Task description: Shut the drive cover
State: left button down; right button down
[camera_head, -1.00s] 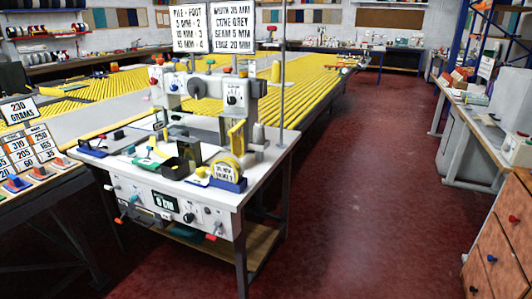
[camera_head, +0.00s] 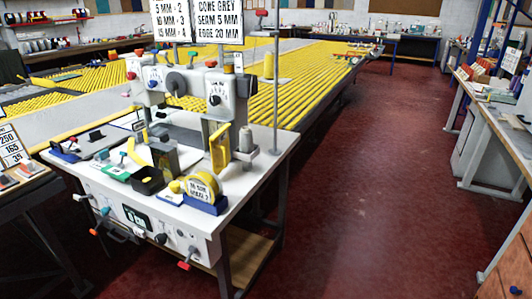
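The binding machine (camera_head: 185,85), white with dials and a dark wheel, stands on a white-topped table (camera_head: 262,160). A yellow upright panel (camera_head: 219,147) stands at the right of the machine's bed and looks swung open; it may be the drive cover, but I cannot tell for sure. A grey cone (camera_head: 246,140) stands just right of it. A yellow tape roll (camera_head: 203,186) sits in a blue holder in front of it. Neither of my grippers is in view.
The table front carries a small display (camera_head: 136,217) and several knobs and levers. A black open bin (camera_head: 147,180) sits near the front edge. A thin pole (camera_head: 276,80) rises at the table's right. Red floor (camera_head: 370,190) is clear to the right, up to a side bench (camera_head: 490,100).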

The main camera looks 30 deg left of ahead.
aim_at(218, 142)
jog(key=u, duration=0.45)
jog(key=i, duration=0.7)
jog(key=u, duration=0.65)
